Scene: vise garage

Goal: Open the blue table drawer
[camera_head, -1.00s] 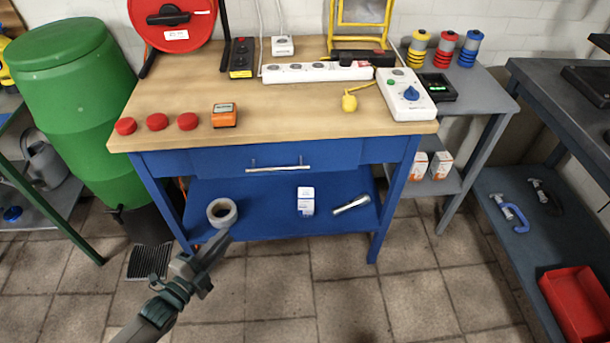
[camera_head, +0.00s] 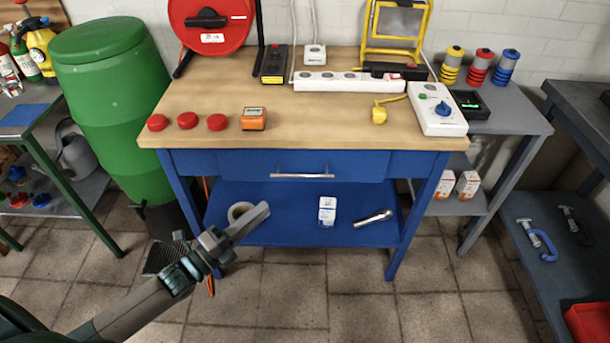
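The blue table (camera_head: 188,211) has a wooden top and a blue drawer (camera_head: 350,166) under it. The drawer front sits flush with the frame and looks closed. A silver bar handle (camera_head: 303,176) runs across the middle of the drawer. My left gripper (camera_head: 262,212) is in front of the table, below and left of the handle, apart from it. Its fingers look close together, seen from the side, so I cannot tell whether they are open. My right gripper is not in the view.
The lower shelf holds a tape roll (camera_head: 239,211), a small white box (camera_head: 327,211) and a flashlight (camera_head: 373,218). A green barrel (camera_head: 115,110) stands left of the table. A grey table (camera_head: 500,122) adjoins it on the right. Tiled floor in front is clear.

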